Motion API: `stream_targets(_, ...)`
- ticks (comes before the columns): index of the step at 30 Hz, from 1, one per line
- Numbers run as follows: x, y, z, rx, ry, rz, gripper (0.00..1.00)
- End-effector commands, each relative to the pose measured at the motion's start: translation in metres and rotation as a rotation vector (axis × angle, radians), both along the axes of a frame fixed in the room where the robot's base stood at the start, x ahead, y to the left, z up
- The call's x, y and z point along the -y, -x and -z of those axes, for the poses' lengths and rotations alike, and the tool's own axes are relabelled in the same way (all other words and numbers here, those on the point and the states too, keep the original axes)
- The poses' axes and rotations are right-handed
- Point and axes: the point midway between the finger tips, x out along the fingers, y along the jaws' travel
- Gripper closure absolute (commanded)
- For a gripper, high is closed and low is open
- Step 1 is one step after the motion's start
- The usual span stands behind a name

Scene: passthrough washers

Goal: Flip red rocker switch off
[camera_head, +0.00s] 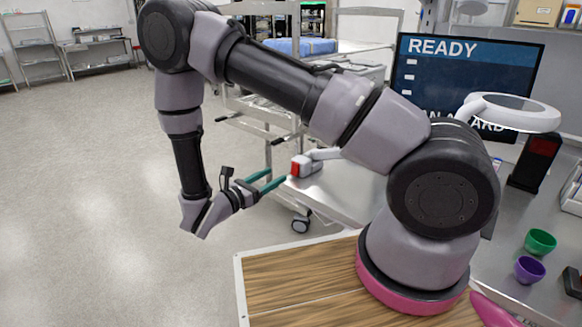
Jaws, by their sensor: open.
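A small red part (295,168) shows on the left end of a pale grey device at the left edge of the steel counter. I cannot tell whether it is the red rocker switch, or which way any rocker is tilted. My gripper (277,175) has two teal fingers, open and pointing right towards this red part. The fingertips appear just short of it in the picture, with nothing seen between them. Depth and contact cannot be told from this one view.
My arm hides part of the counter (338,193) and monitor (470,75). A black stand with a dark red panel (543,146), a green cup (540,242) and a purple cup (529,269) are at right. A wheeled cart stands behind. Floor at left is clear.

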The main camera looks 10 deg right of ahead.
Motion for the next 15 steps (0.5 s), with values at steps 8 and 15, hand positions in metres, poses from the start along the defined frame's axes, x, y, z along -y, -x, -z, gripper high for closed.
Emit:
stream_targets(8, 0.046, -0.029, 0.0, 0.0, -0.001, 0.007, 0.38)
stream_targets(15, 0.066, -0.043, -0.001, 0.002, -0.003, 0.004, 0.38)
